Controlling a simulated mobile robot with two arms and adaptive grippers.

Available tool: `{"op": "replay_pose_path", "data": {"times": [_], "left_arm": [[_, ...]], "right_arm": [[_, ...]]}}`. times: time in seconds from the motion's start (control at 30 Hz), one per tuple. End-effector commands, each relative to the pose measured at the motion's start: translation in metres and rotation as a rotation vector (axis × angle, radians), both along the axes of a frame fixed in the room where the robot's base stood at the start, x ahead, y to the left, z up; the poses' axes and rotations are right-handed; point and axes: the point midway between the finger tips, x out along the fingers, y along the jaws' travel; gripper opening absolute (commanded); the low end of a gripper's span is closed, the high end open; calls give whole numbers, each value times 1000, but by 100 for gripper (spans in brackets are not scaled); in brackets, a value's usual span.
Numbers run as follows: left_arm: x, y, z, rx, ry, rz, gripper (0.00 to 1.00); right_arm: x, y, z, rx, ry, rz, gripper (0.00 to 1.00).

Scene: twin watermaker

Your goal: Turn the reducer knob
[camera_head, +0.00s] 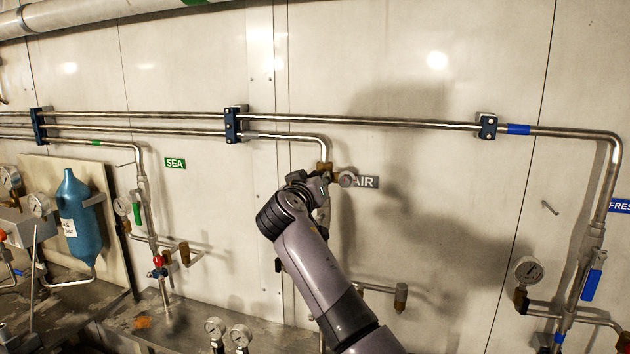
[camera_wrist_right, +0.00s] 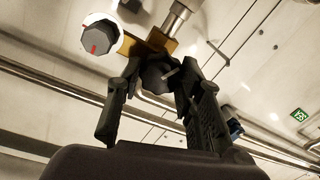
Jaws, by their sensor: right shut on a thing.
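The reducer is a brass body on the wall pipe, seen in the head view (camera_head: 325,167) and in the wrist view (camera_wrist_right: 146,46). Its dark knob (camera_wrist_right: 156,76) sits between the two fingers of my right gripper (camera_wrist_right: 160,72), which is shut on it. In the head view my right gripper (camera_head: 318,181) covers the knob, at the pipe's downward bend beside the AIR label (camera_head: 369,182). My left gripper is not in view.
Steel pipes (camera_head: 400,122) run along the wall above my right arm. A SEA label (camera_head: 175,163), a blue bottle (camera_head: 80,222) and gauges are at the left. A FRESH line with a gauge (camera_head: 528,270) and blue-handled valve (camera_head: 591,285) is at the right.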

Motion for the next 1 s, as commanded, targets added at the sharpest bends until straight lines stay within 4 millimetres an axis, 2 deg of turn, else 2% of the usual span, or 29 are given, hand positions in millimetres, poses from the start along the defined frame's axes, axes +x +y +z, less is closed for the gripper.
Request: {"op": "replay_pose_path", "data": {"times": [0.5,1.0], "left_arm": [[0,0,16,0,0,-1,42],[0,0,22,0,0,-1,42]], "right_arm": [[0,2,2,-417,134,2,6],[0,3,1,-577,185,2,6]]}}
